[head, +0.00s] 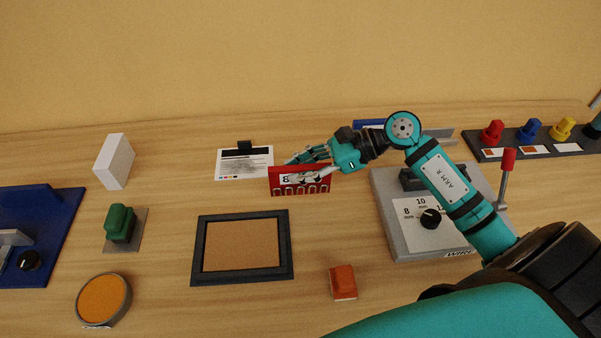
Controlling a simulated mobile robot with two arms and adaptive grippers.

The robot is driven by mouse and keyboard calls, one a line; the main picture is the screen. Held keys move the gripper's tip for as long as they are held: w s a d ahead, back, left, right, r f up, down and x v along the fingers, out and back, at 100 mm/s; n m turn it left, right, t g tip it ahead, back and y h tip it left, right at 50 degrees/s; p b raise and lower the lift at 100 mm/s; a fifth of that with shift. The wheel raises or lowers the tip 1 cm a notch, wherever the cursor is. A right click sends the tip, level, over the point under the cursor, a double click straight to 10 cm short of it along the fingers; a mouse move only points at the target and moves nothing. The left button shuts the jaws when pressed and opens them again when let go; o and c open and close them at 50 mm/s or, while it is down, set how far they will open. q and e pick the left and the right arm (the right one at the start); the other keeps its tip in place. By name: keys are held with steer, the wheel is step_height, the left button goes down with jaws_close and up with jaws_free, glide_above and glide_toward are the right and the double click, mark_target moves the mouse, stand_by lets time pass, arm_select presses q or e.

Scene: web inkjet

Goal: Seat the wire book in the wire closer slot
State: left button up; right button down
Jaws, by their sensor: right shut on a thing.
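The wire book (284,190) is a red panel with a row of wire loops along its lower edge and a white picture on its face. It is upright, above the table near the middle. My right gripper (310,164) is shut on its upper part, and the fingers hide some of it. The wire closer (391,180) is a grey machine right of the book, with a white dial plate, a black knob (430,217) and a red-handled lever (507,162). My right arm crosses in front of it and hides part of it, including the slot. My left gripper is not in view.
A dark-framed tray (198,250) lies in front of the book, with an orange-red block (343,282) to its right. A white sheet (230,163) lies behind. A green item (120,223), a white box (114,161), an orange disc (102,299) and a blue machine (55,215) stand left.

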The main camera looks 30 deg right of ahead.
steer(key=shift+s+f, duration=0.1)
steer(key=shift+f, duration=1.2)
steer(key=c, duration=1.3)
jaws_free()
steer(key=shift+o, duration=0.2)
